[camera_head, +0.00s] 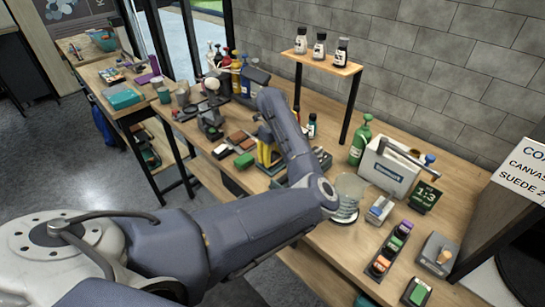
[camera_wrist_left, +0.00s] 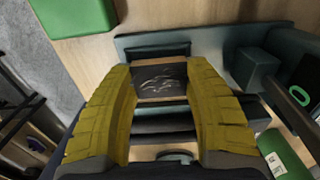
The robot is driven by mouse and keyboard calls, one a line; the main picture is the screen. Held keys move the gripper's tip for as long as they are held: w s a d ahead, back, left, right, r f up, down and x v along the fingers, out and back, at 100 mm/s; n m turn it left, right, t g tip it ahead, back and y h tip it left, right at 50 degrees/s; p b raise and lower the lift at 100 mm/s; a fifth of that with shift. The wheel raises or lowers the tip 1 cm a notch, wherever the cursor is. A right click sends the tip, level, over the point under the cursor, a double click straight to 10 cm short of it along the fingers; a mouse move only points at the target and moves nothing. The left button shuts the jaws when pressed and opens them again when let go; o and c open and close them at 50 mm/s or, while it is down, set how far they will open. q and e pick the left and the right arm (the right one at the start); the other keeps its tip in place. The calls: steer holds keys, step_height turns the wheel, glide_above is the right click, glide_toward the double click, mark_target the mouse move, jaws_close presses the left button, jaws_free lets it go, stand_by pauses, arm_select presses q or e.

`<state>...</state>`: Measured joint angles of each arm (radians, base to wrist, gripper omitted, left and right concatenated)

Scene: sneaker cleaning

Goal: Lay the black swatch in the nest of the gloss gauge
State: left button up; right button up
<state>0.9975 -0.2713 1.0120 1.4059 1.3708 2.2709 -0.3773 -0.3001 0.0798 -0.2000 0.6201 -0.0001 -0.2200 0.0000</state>
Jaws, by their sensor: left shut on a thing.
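My left gripper (camera_head: 268,152) reaches down to the bench in the head view, its yellow fingers pointing at the table. In the left wrist view the left gripper (camera_wrist_left: 160,85) is shut on the black swatch (camera_wrist_left: 160,79), a dark piece with a pale scribble-like mark, held between the fingertips. The gloss gauge (camera_wrist_left: 210,36) is a dark teal device below and around the fingers, with a green digit on its display (camera_wrist_left: 304,97). I cannot tell whether the swatch touches the nest. In the head view the gauge is partly hidden by my arm. My right gripper is not in view.
A green block (camera_wrist_left: 75,15) lies beside the gauge in the wrist view.

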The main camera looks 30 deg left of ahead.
arm_select(q)
steer(key=shift+f, duration=0.5)
stand_by(3.0)
steer(key=shift+r, duration=0.15)
steer(key=shift+r, duration=0.3)
stand_by(0.3)
stand_by(1.1)
steer(key=shift+f, duration=0.5)
stand_by(0.7)
steer(key=shift+r, duration=0.25)
steer(key=shift+r, duration=0.25)
